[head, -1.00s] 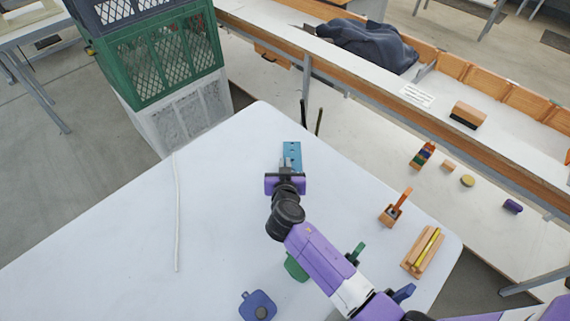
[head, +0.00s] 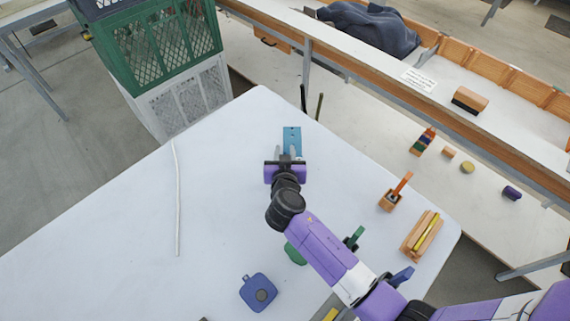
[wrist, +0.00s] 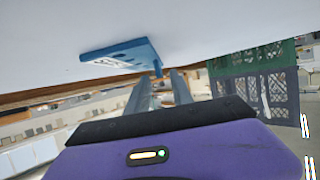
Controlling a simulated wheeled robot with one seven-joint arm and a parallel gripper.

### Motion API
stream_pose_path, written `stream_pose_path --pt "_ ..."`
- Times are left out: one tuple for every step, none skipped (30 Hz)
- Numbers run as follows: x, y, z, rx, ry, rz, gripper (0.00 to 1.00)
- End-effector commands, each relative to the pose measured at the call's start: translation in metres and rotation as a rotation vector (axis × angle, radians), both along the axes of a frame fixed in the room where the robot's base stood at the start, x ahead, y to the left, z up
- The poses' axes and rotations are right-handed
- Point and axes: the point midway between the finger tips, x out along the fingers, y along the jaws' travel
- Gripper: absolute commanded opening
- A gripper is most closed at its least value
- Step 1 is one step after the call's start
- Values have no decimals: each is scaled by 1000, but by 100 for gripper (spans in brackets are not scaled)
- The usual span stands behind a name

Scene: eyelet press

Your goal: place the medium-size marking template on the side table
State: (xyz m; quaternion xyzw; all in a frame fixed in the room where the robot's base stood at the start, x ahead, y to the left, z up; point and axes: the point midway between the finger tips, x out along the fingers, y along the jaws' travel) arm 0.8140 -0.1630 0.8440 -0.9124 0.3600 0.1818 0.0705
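A flat light-blue template (head: 292,136) with small holes lies near the far corner of the white table (head: 220,200), seemingly flat on it. Which size it is I cannot tell. In the wrist view the template (wrist: 118,60) shows against the tabletop, with a small blue tab at its near end. My gripper (head: 285,151) is open at its near end. The two grey fingers are apart, with the tab around the gap between their tips in the wrist view (wrist: 160,78). Whether the fingers touch it I cannot tell.
A dark-blue square piece with a knob (head: 258,293) and a green piece (head: 295,254) lie nearer on the table. A wooden holder (head: 390,200) and wooden tray (head: 420,236) stand at right. Green and white crates (head: 160,60) stand beyond the left edge. A white cord (head: 177,200) lies left.

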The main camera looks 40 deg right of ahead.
Motion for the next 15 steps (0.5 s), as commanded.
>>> stream_pose_path --pt "-7 7 2 1 -1 3 28" --pt "-12 11 4 2 -1 2 28" --pt "-17 17 7 1 -1 4 28" --pt "-22 21 10 1 -1 4 28" --pt "-26 25 13 2 -2 3 28" --pt "-33 30 15 2 -1 2 28" --pt "-36 34 18 1 -1 3 28" --pt "-40 38 20 1 -1 4 28" --pt "-45 43 23 2 0 4 28" --pt "-48 46 25 2 -2 3 28" --pt "-52 49 27 2 0 1 28" --pt "-56 52 30 1 -1 3 28" --pt "-58 55 32 1 -1 3 28" --pt "-60 57 33 1 -2 1 28" --pt "-63 59 35 0 0 1 28"
